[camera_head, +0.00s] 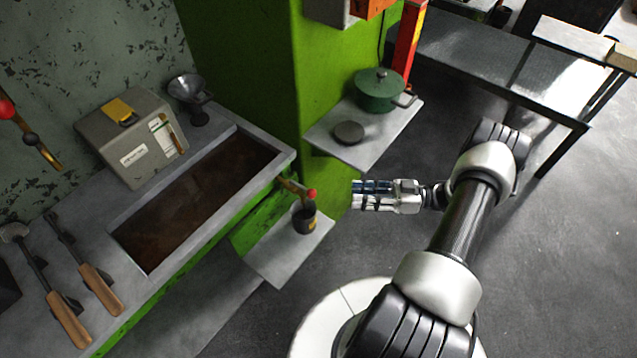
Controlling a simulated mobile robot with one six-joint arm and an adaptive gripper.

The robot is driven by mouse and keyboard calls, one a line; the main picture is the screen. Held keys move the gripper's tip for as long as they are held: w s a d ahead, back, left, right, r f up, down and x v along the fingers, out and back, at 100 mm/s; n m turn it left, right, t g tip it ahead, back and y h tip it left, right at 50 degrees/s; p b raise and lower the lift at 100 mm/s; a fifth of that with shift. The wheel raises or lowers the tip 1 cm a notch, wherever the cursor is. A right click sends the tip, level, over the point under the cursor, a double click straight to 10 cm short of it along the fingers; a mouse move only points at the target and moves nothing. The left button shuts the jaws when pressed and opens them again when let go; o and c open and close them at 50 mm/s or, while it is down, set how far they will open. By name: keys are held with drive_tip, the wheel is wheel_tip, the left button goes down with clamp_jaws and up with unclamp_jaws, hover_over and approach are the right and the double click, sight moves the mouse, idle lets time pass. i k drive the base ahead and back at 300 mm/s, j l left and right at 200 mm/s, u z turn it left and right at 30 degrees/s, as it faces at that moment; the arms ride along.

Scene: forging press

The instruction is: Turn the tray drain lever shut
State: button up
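The tray drain lever (296,188) sticks out from the right end of the long tray with brown liquid (119,222). It is a brass-coloured arm with a red knob (311,194) at its tip. A small dark cup (304,219) stands on a shelf just below the knob. My gripper (355,195) points left toward the lever, to the right of the red knob and apart from it. Its fingers are seen side-on and small, so their opening is unclear. Nothing shows held in it.
A grey shelf (290,250) holds the cup. A higher shelf (385,138) carries a green pot (380,90) and a dark disc (349,132). A grey box (130,140), a funnel (190,90) and wooden-handled tools (101,288) surround the tray. A metal table (470,60) stands behind my arm.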

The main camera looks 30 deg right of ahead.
sight(302, 187)
drive_tip(key=k+l, duration=0.15)
drive_tip(key=l, duration=0.15)
drive_tip(key=k+l, duration=0.1)
drive_tip(key=l, duration=0.25)
drive_tip(key=k+l, duration=0.15)
drive_tip(key=l, duration=0.15)
drive_tip(key=k+l, duration=0.1)
drive_tip(key=l, duration=0.25)
